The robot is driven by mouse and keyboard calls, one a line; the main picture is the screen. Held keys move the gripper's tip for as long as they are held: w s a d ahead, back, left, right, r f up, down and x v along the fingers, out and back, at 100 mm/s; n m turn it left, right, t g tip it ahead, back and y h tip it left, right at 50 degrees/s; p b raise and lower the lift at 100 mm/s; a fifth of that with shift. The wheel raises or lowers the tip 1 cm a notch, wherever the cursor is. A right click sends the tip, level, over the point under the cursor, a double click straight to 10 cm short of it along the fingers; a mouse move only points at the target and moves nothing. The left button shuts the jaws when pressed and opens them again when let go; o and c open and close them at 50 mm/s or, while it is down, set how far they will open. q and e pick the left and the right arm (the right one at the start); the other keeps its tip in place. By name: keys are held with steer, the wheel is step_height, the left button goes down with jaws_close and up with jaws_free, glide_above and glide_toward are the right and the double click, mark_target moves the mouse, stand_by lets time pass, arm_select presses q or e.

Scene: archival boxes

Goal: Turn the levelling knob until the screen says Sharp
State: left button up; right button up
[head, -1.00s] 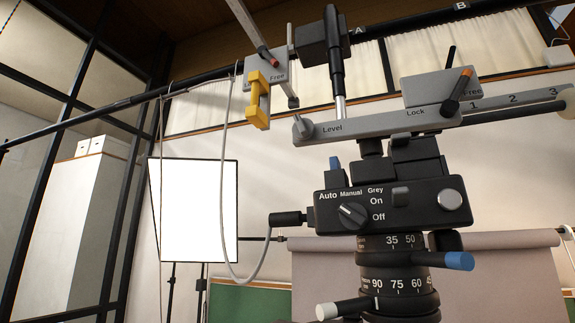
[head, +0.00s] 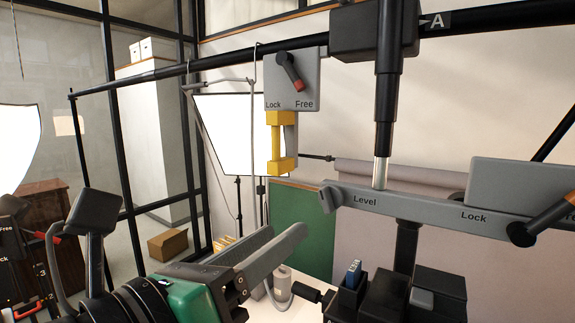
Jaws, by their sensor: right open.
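A grey bar (head: 420,207) marked "Level" and "Lock" crosses the right half of the head view. A small grey knob-like piece (head: 329,196) sits at its left end, beside the word "Level". My right gripper (head: 288,236) reaches in from the lower left with its two grey fingers apart and nothing between them. Its fingertips are below and left of the knob-like piece, apart from it in the picture. I see no screen with readable text. My left gripper cannot be made out.
A grey block marked "Lock" and "Free" (head: 302,92) carries a yellow handle (head: 275,143). A dark rail (head: 190,72) runs across above. A black vertical post (head: 389,80) meets the bar. A black camera-like body (head: 425,290) hangs below it. A cardboard box (head: 168,244) lies behind.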

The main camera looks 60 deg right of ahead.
mark_target(324, 203)
steer(key=d+p, duration=0.1)
steer(key=d, duration=0.2)
steer(key=d+p, duration=0.1)
steer(key=d, duration=0.3)
steer(key=s+d, duration=0.1)
steer(key=d, duration=0.2)
steer(key=shift+d+p, duration=0.3)
steer(key=shift+p, duration=0.1)
steer(key=shift+d, duration=0.55)
jaws_close()
steer(key=shift+f, duration=0.1)
